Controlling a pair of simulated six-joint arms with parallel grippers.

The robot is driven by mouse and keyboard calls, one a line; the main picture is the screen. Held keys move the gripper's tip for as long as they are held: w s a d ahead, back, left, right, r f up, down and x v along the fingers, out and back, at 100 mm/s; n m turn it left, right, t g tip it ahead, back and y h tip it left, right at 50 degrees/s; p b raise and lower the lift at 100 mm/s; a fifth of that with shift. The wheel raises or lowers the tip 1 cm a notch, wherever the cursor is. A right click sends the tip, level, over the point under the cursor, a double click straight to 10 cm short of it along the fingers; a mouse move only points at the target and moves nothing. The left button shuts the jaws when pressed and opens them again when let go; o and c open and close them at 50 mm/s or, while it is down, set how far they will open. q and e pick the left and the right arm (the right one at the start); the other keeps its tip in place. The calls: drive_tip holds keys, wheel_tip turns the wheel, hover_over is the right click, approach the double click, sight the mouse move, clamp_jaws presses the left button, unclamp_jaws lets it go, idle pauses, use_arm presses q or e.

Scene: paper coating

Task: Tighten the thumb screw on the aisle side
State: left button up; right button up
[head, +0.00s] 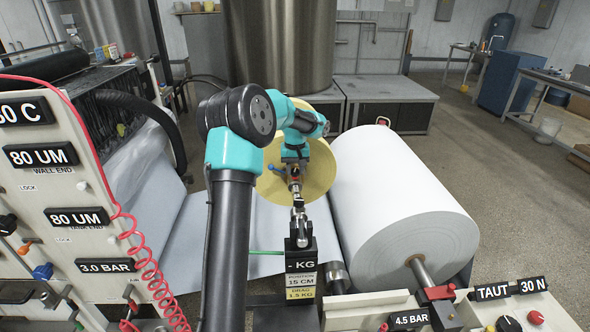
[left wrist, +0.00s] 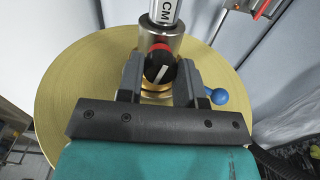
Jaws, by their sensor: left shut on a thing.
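My left gripper (head: 295,166) reaches down in front of a large yellow disc (head: 316,178). In the left wrist view its two fingers (left wrist: 159,84) are shut on a black knob (left wrist: 162,72) with a white mark and a red band, which looks like the thumb screw. A brass collar (left wrist: 157,88) shows behind the knob, and a chrome cylinder (left wrist: 158,28) marked CM sits above it in that view. In the head view the knob is hidden by the gripper. A blue ball handle (left wrist: 219,97) is beside the right finger. My right gripper is not in view.
A white paper roll (head: 400,190) lies right of the disc. A black display post (head: 301,270) reading 15 CM and 1.5 KG stands in front. A labelled control panel (head: 50,190) with a coiled red hose (head: 150,270) is at left. Open floor (head: 510,180) lies at right.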

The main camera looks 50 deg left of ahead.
use_arm(q)
drive_tip(key=m, duration=0.8)
drive_tip(key=shift+m, duration=0.3)
drive_tip(key=m, duration=0.3)
drive_tip(key=shift+m, duration=0.4)
drive_tip(key=m, duration=0.4)
drive_tip(key=o, duration=0.9)
drive_tip(key=shift+r, duration=0.1)
